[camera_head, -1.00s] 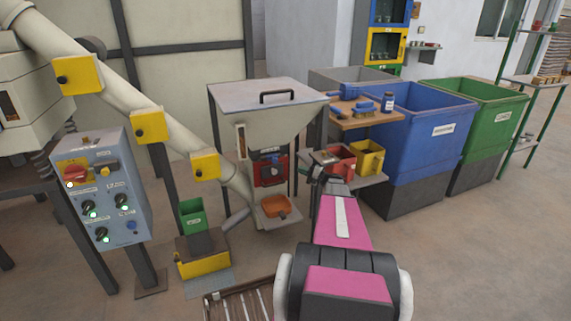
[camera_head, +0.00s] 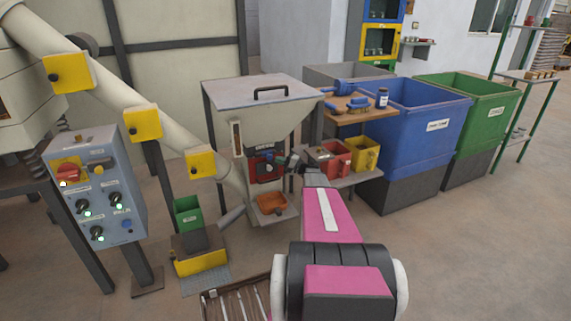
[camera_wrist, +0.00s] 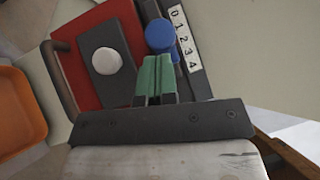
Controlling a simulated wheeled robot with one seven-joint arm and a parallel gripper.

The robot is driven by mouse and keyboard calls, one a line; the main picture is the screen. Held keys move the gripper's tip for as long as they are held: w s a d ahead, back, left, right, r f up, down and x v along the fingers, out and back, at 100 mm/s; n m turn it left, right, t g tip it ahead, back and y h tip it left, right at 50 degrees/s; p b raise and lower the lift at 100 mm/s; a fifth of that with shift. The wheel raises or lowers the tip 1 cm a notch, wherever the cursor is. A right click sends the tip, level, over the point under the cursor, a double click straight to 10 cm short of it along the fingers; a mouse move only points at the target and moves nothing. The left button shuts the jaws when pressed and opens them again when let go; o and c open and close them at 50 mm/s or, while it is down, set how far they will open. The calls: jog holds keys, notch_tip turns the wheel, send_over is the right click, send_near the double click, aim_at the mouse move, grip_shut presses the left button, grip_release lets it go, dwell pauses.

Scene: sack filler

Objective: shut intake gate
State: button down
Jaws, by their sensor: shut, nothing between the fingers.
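The hopper (camera_head: 250,110) has a red plate (camera_head: 258,170) on its front. In the wrist view, the red plate (camera_wrist: 82,68) carries a dark block with a white round knob (camera_wrist: 108,60). Beside it, a blue knob (camera_wrist: 160,33) sits at a dark slotted strip with a white 0 to 4 scale (camera_wrist: 184,38). I cannot tell for sure which part is the intake gate. My gripper (camera_wrist: 154,62) has green fingertips, closed together and empty. They end close to the blue knob; contact cannot be told. In the head view, my gripper (camera_head: 280,162) is in front of the red plate's right side.
An orange pan (camera_head: 271,203) is below the plate and also shows in the wrist view (camera_wrist: 18,110). Red (camera_head: 336,156) and yellow bins (camera_head: 365,154) stand on a shelf close right of my gripper. A control box (camera_head: 98,185) is at the left. Open floor lies at the right.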

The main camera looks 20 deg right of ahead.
aim_at(268, 155)
jog(key=shift+w+a, duration=0.15)
jog(key=shift+a, duration=0.05)
jog(key=a, duration=0.4)
jog(key=shift+a, duration=0.3)
dwell(0.3)
